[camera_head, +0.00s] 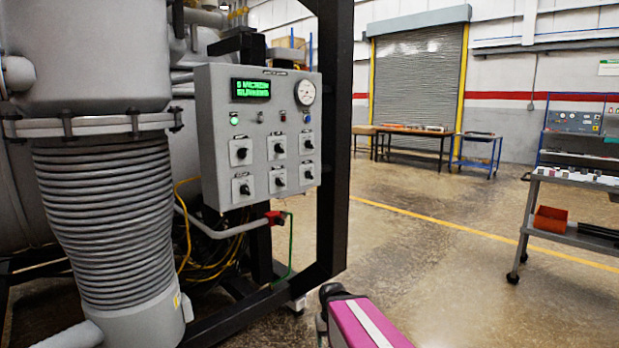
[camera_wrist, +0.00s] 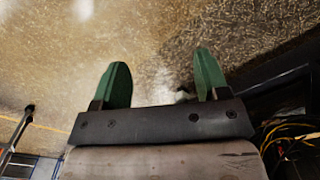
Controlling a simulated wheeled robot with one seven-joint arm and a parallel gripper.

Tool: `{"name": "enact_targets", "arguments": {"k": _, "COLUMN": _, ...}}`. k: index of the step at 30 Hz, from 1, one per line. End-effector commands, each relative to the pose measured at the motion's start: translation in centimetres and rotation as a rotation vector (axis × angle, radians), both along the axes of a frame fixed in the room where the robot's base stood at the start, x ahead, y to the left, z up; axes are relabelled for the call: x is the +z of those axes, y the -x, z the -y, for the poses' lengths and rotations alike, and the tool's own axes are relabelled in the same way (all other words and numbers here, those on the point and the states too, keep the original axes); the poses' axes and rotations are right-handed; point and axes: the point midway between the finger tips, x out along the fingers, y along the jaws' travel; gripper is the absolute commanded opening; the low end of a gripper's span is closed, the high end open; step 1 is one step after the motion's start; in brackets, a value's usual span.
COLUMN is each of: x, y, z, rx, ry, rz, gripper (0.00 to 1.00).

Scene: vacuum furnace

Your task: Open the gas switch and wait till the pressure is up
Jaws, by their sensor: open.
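The grey control panel (camera_head: 221,131) faces me in the left half of the head view. It carries a green lit display (camera_head: 250,89), a round pressure gauge (camera_head: 305,93) and several black rotary switches on white plates, in two rows. Their labels are too small to read, so I cannot tell which is the gas switch. A red-handled valve (camera_head: 274,218) sits on the pipe below the panel. My gripper (camera_wrist: 160,84) shows two green fingers, spread apart and empty, over the floor in the wrist view. In the head view the fingers are not visible.
A dark frame post (camera_head: 335,140) stands right of the panel. A ribbed grey furnace column (camera_head: 105,220) stands at the left. Yellow cables (camera_head: 187,235) hang below the panel. A grey cart (camera_head: 575,228) is at the right. The floor between is clear.

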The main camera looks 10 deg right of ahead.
Motion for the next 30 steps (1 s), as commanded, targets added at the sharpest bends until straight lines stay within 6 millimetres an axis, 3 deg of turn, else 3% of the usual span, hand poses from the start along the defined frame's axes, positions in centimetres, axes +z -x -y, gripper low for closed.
{"name": "enact_targets", "arguments": {"k": 8, "x": 0.1, "y": -0.2, "z": 0.0, "rx": -0.002, "ry": -0.006, "rz": 0.004, "gripper": 0.68}}
{"name": "enact_targets", "arguments": {"k": 11, "x": 0.8, "y": -1.6, "z": -0.3, "rx": -0.014, "ry": -0.050, "rz": 0.033, "gripper": 0.68}}
{"name": "enact_targets", "arguments": {"k": 14, "x": 2.7, "y": -4.6, "z": -1.0, "rx": -0.039, "ry": -0.146, "rz": 0.101, "gripper": 0.68}}
{"name": "enact_targets", "arguments": {"k": 17, "x": 5.8, "y": -8.7, "z": -1.6, "rx": -0.074, "ry": -0.279, "rz": 0.200, "gripper": 0.68}}
{"name": "enact_targets", "arguments": {"k": 23, "x": 14.5, "y": -16.5, "z": -1.7, "rx": -0.143, "ry": -0.546, "rz": 0.427, "gripper": 0.68}}
{"name": "enact_targets", "arguments": {"k": 30, "x": 27.6, "y": -24.2, "z": 0.5, "rx": -0.224, "ry": -0.842, "rz": 0.715, "gripper": 0.68}}
